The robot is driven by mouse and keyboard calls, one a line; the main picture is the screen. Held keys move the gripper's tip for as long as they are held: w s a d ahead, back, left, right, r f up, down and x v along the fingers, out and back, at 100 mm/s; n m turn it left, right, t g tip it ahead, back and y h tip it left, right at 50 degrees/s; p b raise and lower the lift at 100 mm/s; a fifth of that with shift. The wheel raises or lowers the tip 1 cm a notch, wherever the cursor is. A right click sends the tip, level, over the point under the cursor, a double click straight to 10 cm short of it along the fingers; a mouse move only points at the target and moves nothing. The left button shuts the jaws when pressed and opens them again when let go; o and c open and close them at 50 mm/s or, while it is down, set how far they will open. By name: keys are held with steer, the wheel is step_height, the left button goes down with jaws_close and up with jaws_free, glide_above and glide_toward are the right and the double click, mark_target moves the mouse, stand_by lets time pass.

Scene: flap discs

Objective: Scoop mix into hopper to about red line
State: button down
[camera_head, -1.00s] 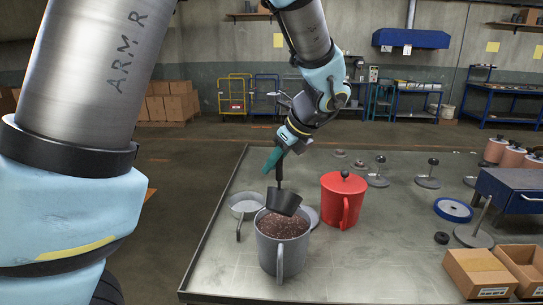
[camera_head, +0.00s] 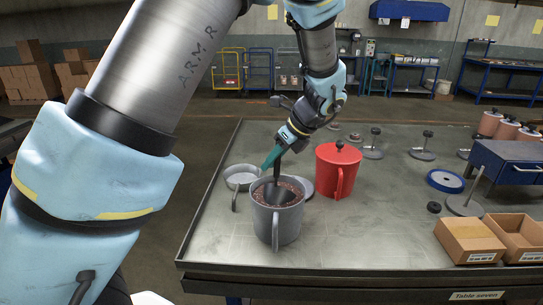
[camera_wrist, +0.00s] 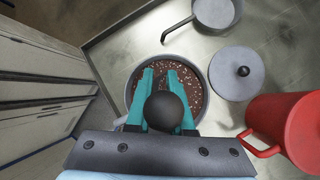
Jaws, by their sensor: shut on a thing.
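A grey pot (camera_head: 276,228) with a side handle stands near the table's front left, holding speckled brown mix (camera_head: 293,187). The mix also shows in the wrist view (camera_wrist: 193,92). My gripper (camera_head: 271,158) has teal fingers shut on the handle of a dark scoop (camera_head: 277,192). The scoop's bowl is inside the pot, down at the mix and partly sunk in it. In the wrist view the scoop's round black knob (camera_wrist: 166,110) sits between my fingers and hides the bowl. I see no clear hopper or red line.
A lidded red pot (camera_head: 338,172) stands right of the grey pot. A grey lid (camera_wrist: 237,73) lies between them. A small grey pan (camera_head: 241,178) is behind left. A blue ring (camera_head: 445,181) and cardboard boxes (camera_head: 470,240) are right. The table's front middle is clear.

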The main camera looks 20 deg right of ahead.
mark_target(265, 204)
step_height(265, 204, down, 2)
steer(key=shift+b, duration=0.7)
steer(key=b, duration=0.1)
steer(key=f+b, duration=0.1)
steer(key=b, duration=0.1)
steer(key=shift+s+a+h, duration=0.2)
steer(key=shift+h, duration=0.1)
steer(key=s+a+t+b, duration=0.1)
steer(key=b, duration=0.5)
steer(key=shift+s+a+f+n+h, duration=0.1)
steer(key=shift+a+f+n+h, duration=0.05)
steer(key=shift+f+n+h, duration=0.25)
steer(key=s+a+f+t+h+b, duration=0.1)
steer(key=b, duration=0.4)
steer(key=shift+s+a+f, duration=0.1)
steer(key=shift+a, duration=0.1)
steer(key=s+a+r+n+t+h+b, duration=0.1)
steer(key=a+r+t+b, duration=0.1)
steer(key=r, duration=0.3)
steer(key=s+a+r+n+t+h+b, duration=0.1)
steer(key=s+r+h+b, duration=0.1)
steer(key=r, duration=0.4)
steer(key=shift+s+a+r+t, duration=0.15)
steer(key=shift+a+r+t, duration=0.05)
steer(key=shift+a+t, duration=0.2)
steer(key=shift+r, duration=0.1)
